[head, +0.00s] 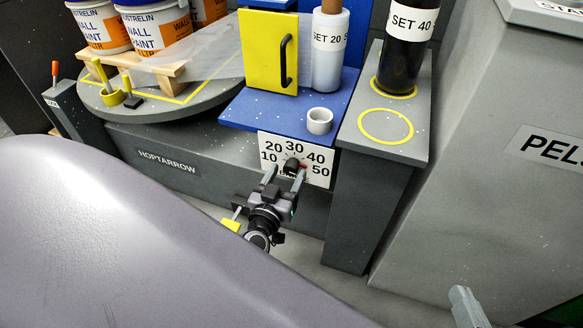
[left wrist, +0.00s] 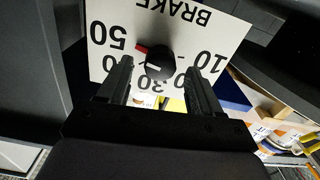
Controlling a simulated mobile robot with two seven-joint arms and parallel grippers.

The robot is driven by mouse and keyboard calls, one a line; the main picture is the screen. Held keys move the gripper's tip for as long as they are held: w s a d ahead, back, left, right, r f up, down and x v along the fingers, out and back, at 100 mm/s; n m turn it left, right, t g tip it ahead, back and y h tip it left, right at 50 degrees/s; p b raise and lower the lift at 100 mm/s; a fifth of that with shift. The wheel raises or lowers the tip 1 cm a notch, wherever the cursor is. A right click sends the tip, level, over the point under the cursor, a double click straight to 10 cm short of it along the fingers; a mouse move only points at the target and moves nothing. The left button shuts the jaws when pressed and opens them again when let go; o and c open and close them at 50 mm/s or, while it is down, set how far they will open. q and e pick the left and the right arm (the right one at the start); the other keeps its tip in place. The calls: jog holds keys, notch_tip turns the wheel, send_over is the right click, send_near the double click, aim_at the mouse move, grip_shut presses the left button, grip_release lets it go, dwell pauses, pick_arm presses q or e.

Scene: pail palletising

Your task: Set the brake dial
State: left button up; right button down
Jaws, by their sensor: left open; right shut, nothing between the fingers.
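The brake dial is a black knob (head: 292,166) on a white plate (head: 268,146) marked 10 to 50, on the front of the grey machine. The plate and the knob (left wrist: 160,62) appear upside down in the left wrist view. A red mark shows beside the knob toward the 40 and 50 side; a short white line shows on the knob. My left gripper (head: 285,174) is open, one finger on each side of the knob, with gaps visible; its fingers also show in the left wrist view (left wrist: 159,70). My right gripper (head: 466,305) is shut and empty, only partly visible at lower right.
Above the dial, a blue shelf (head: 245,111) carries a white cup (head: 319,121), a roll (head: 329,50) and a yellow door (head: 270,53) with a black handle. Paint pails (head: 157,28) stand on a pallet on a turntable (head: 193,97) at left. A black roll (head: 403,55) stands at right.

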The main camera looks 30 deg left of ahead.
pick_arm(q)
jog(key=shift+w+a, duration=0.1)
jog(key=shift+w, duration=0.35)
pick_arm(e)
jog(key=shift+w+r, duration=0.1)
jog(key=shift+w, duration=0.3)
pick_arm(q)
jog(key=c, duration=1.1)
jog(key=shift+o, duration=0.2)
